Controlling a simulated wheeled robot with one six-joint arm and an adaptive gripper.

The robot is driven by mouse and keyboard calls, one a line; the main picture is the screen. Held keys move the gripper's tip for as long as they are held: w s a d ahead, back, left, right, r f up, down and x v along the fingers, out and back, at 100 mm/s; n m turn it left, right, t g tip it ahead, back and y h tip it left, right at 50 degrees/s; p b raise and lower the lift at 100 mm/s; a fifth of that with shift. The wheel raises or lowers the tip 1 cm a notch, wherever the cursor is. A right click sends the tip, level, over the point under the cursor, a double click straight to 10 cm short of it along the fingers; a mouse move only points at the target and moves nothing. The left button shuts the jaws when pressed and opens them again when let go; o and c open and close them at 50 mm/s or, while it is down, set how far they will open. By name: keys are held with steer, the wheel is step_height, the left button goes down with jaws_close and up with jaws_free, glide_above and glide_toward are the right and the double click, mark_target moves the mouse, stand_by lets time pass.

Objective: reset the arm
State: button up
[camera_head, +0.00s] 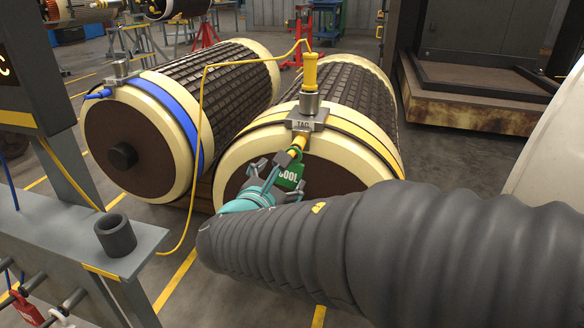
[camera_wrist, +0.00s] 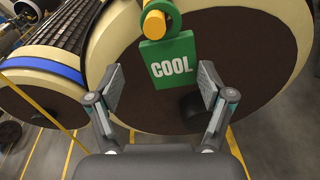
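My gripper (camera_wrist: 159,92) is open in the wrist view, with its two grey finger pads apart and nothing between them. In the head view my gripper (camera_head: 268,172) is at the end of my dark ribbed arm, in front of the yellow-banded rotor (camera_head: 232,165). A green tag reading COOL (camera_wrist: 168,62) hangs just beyond the fingertips from a yellow rod. In the head view the green tag (camera_head: 291,176) hangs below the sensor block marked TAG (camera_head: 306,122). I cannot tell whether a finger touches the tag.
A blue-banded rotor (camera_head: 135,150) lies to the left. A yellow cable (camera_head: 202,120) loops from the yellow plug (camera_head: 310,72) down to a grey bench (camera_head: 90,240) with a dark cup (camera_head: 115,235). A rusty-edged platform (camera_head: 470,113) stands at the back right. Open floor lies right of the rotors.

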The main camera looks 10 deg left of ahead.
steer(key=shift+s, duration=0.1)
stand_by(0.7)
steer(key=s+r+p, duration=0.1)
steer(key=s, duration=0.7)
steer(key=shift+s+a+r, duration=0.25)
steer(key=shift+s+a, duration=0.1)
steer(key=shift+a, duration=0.1)
stand_by(0.7)
steer(key=s+d+f+m+g+h+p, duration=0.1)
steer(key=s+d+f+m+g, duration=0.35)
steer(key=d+f+m, duration=0.2)
steer(key=s+d+f+m+g+p, duration=0.1)
steer(key=s+d+f+m+g, duration=0.2)
steer(key=d+f+m+g, duration=0.4)
steer(key=s+d+r+m+y+p, duration=0.1)
steer(key=d+r+m+p, duration=0.1)
steer(key=d+r+m, duration=0.3)
steer(key=s+d+r+m+y+p, duration=0.1)
steer(key=s+d+r+m+p, duration=0.1)
steer(key=d+r+m, duration=0.4)
steer(key=d+m+t, duration=0.1)
steer(key=d+m, duration=0.4)
steer(key=m, duration=0.1)
steer(key=shift+d+y, duration=0.2)
steer(key=shift+y, duration=0.1)
